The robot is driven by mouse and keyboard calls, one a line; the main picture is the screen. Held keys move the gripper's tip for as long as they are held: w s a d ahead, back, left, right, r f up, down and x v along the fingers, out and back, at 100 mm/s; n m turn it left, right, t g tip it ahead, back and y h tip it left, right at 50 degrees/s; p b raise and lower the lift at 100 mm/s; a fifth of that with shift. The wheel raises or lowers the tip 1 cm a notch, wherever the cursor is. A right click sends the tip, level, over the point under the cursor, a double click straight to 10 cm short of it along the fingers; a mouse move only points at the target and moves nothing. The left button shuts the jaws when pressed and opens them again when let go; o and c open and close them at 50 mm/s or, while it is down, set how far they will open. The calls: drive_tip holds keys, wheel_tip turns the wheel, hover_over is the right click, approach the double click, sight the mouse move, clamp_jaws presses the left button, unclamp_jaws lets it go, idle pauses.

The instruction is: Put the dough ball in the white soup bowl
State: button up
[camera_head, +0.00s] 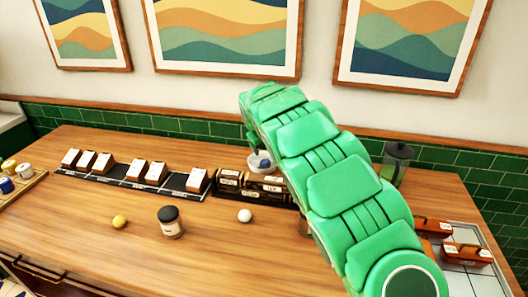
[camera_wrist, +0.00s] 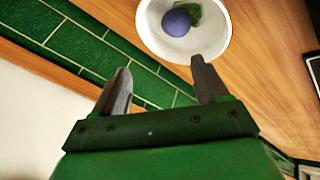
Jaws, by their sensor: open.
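The white soup bowl (camera_head: 256,168) is at the back of the wooden counter, partly hidden by my arm. It also shows at the top of the wrist view (camera_wrist: 178,50), with a blue ball (camera_wrist: 176,22) and something green inside. An off-white ball (camera_head: 244,215) lies on the counter in front of the bowl, and a yellow ball (camera_head: 119,221) lies farther left. I cannot tell for sure which is the dough ball. My gripper (camera_wrist: 160,72) is open and empty, with the bowl beyond its fingertips.
A dark-lidded jar (camera_head: 170,222) stands between the two balls. A row of trays with white cards (camera_head: 145,172) and a dark box (camera_head: 238,185) line the back. A lidded glass container (camera_head: 396,160) and orange holders (camera_head: 465,252) are at right. The front counter is mostly clear.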

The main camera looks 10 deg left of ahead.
drive_tip(key=shift+r, duration=0.15)
drive_tip(key=s+d+r+m+h, duration=0.1)
drive_tip(key=s+d+r+m, duration=0.2)
drive_tip(key=s+d+r, duration=0.85)
drive_tip(key=s+d+r+m+h, duration=0.1)
drive_tip(key=s+d+r+m, duration=0.1)
drive_tip(key=s+d+r, duration=0.95)
drive_tip(key=s+d+f+m+g, duration=0.25)
drive_tip(key=s+d, duration=0.45)
drive_tip(key=s, duration=0.4)
drive_tip(key=s+d+f+g, duration=0.1)
drive_tip(key=s+f, duration=0.3)
drive_tip(key=s, duration=0.4)
drive_tip(key=s+d+f+m+g+y, duration=0.1)
drive_tip(key=s+f, duration=0.3)
drive_tip(key=s, duration=0.5)
drive_tip(key=s+d+f+m+g, duration=0.1)
drive_tip(key=s+d+f+g, duration=0.1)
drive_tip(key=s, duration=0.7)
wheel_tip(320, 180, down, 2)
drive_tip(key=shift+s+d+f+g+y, duration=0.2)
drive_tip(key=shift+g+y, duration=0.2)
drive_tip(key=shift+g, duration=0.45)
